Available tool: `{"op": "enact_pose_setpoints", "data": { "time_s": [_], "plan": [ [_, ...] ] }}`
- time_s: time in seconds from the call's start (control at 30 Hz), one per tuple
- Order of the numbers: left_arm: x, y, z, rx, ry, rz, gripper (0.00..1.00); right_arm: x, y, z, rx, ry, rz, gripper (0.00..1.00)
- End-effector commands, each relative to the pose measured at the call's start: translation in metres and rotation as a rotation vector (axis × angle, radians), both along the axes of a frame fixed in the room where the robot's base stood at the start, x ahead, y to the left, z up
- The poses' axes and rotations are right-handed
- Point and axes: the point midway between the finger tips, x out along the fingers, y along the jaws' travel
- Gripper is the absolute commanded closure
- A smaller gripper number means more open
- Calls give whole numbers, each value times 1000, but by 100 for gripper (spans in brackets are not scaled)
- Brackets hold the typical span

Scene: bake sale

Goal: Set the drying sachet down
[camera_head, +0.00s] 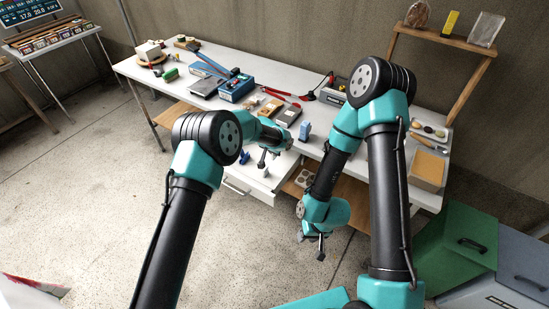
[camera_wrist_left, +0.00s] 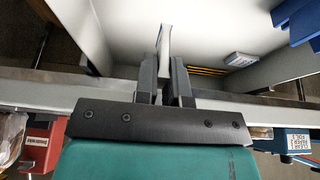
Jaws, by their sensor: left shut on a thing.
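In the left wrist view, my left gripper (camera_wrist_left: 166,72) is shut on a thin, pale upright thing, the drying sachet (camera_wrist_left: 164,40), seen nearly edge-on. It is held over the pale inside of an open drawer (camera_wrist_left: 220,22). In the head view, my left gripper (camera_head: 264,160) is at the open drawer (camera_head: 247,191) under the bench; the sachet cannot be made out there. My right gripper (camera_head: 320,250) hangs low in front of the bench, apart from everything; its jaw opening is unclear.
Yellow-and-black striped sticks (camera_wrist_left: 206,70) and a small pale block (camera_wrist_left: 239,59) lie in the drawer. A blue object (camera_wrist_left: 293,22) is at its right. The white bench (camera_head: 150,75) carries tools and boxes.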

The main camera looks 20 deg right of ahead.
Motion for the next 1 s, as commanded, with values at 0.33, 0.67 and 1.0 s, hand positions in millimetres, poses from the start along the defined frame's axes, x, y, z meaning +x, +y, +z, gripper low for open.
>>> {"op": "enact_pose_setpoints", "data": {
  "time_s": [0.33, 0.67, 1.0],
  "plan": [
    [0, 0, -41, 0, 2, 1, 100, 0, 0, 0, 0, 0, 0, 64],
    [0, 0, -43, 0, 1, 0, 100, 0, 0, 0, 0, 0, 0, 64],
    [0, 0, -45, 0, 1, 0, 67, 0, 0, 0, 0, 0, 0, 64]
  ]
}}
